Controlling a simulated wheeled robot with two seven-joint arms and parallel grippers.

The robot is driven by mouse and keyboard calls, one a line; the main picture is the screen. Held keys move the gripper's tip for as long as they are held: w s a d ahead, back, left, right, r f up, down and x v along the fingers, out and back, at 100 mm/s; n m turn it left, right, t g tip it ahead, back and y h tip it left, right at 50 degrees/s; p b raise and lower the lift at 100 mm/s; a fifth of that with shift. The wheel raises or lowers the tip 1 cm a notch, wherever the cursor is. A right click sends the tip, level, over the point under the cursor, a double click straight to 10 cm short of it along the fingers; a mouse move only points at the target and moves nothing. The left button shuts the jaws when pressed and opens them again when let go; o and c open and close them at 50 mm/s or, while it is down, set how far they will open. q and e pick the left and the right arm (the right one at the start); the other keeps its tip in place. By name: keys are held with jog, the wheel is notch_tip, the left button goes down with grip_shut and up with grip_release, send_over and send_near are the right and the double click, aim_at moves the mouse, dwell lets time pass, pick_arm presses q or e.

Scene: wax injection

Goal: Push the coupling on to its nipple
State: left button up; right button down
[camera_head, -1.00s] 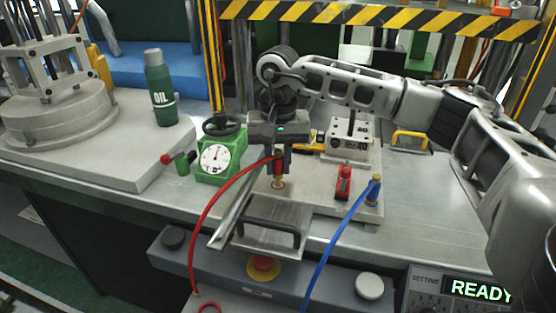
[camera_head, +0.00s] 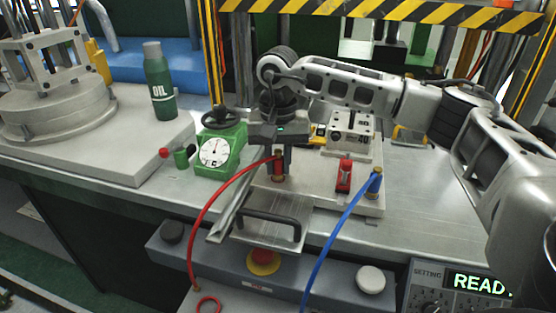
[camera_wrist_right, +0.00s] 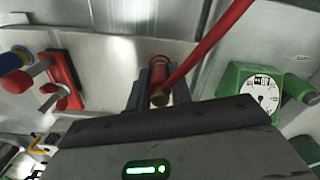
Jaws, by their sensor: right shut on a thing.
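The red coupling (camera_head: 279,170) hangs upright in my right gripper (camera_head: 279,158), above the grey base plate. In the right wrist view the red coupling (camera_wrist_right: 158,74) shows between the two dark fingers (camera_wrist_right: 158,90), with brass at its near end. The red hose (camera_head: 222,198) runs from it down to the left. The coupling's lower end is at or just above the plate. The nipple is hidden beneath it, so I cannot tell whether it is fully seated. My left gripper is not in view.
A green dial gauge (camera_head: 215,152) stands close left. A red clamp (camera_head: 344,174) and a blue hose (camera_head: 338,234) on a brass fitting (camera_head: 375,183) stand right. A black handle (camera_head: 270,218) is in front, above a red stop button (camera_head: 263,258). A striped beam (camera_head: 380,10) spans the back.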

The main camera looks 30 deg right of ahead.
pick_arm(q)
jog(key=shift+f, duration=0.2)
pick_arm(e)
jog(key=shift+f, duration=0.25)
jog(key=c, duration=1.2)
grip_release()
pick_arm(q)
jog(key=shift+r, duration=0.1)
pick_arm(e)
notch_tip(320, 180, up, 2)
jog(key=shift+r, duration=0.2)
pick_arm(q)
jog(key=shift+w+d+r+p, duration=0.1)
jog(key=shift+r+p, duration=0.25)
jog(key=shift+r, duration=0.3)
pick_arm(e)
notch_tip(320, 180, up, 14)
jog(key=shift+f, duration=0.15)
jog(key=shift+f, duration=0.1)
